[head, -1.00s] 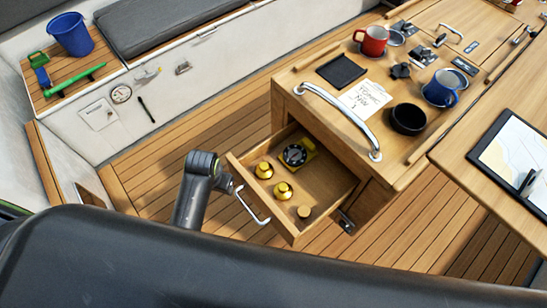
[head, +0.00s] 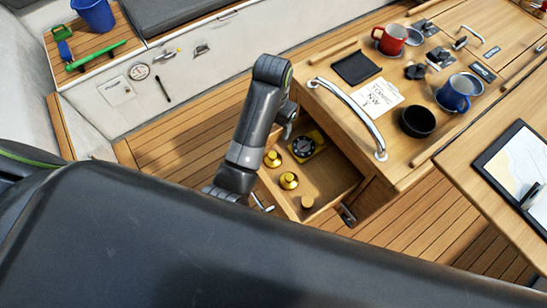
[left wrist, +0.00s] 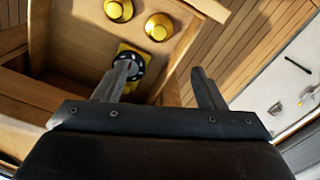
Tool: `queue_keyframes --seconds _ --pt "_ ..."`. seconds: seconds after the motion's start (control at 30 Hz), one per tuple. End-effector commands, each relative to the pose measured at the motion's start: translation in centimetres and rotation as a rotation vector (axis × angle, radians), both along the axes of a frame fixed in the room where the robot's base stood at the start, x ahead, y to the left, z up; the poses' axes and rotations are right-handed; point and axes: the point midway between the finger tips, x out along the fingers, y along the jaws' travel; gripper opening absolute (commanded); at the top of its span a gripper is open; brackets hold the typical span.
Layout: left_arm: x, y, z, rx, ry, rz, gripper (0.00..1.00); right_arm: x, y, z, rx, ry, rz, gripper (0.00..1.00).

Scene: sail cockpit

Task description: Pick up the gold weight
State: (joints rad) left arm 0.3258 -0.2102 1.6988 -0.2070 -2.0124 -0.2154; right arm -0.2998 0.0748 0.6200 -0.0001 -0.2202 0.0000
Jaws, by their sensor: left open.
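The open drawer (head: 331,178) holds two knobbed gold weights, one (head: 272,158) near its left side and one (head: 289,181) nearer the front. A smaller, duller brass cylinder (head: 307,202) stands at the front corner. The two gold weights also show at the top of the left wrist view, one (left wrist: 118,10) left of the other (left wrist: 159,27). My left gripper (head: 288,128) is above the drawer's back left part. In the left wrist view the gripper (left wrist: 162,76) is open and empty, one finger overlapping the dial. My right gripper is out of view.
A yellow device with a black dial (head: 303,147) lies in the drawer beside the weights. The counter above has a steel rail (head: 352,110), a black bowl (head: 418,121) and mugs. The drawer walls stand close around the weights.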

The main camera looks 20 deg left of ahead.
Motion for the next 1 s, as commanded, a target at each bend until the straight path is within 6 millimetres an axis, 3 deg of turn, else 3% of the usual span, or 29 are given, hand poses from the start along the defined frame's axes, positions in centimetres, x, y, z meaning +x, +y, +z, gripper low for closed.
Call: queue_keyframes --seconds 0.2,0.6,1.0 --pt "-0.1 0.1 -3.0 0.001 0.002 0.001 0.64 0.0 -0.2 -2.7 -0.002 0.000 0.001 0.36" --pt "-0.1 0.1 -10.4 0.002 0.003 0.001 0.64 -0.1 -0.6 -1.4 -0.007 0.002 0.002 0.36" --pt "-0.3 0.0 -13.3 0.001 0.003 0.001 0.64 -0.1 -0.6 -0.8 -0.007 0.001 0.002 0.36"
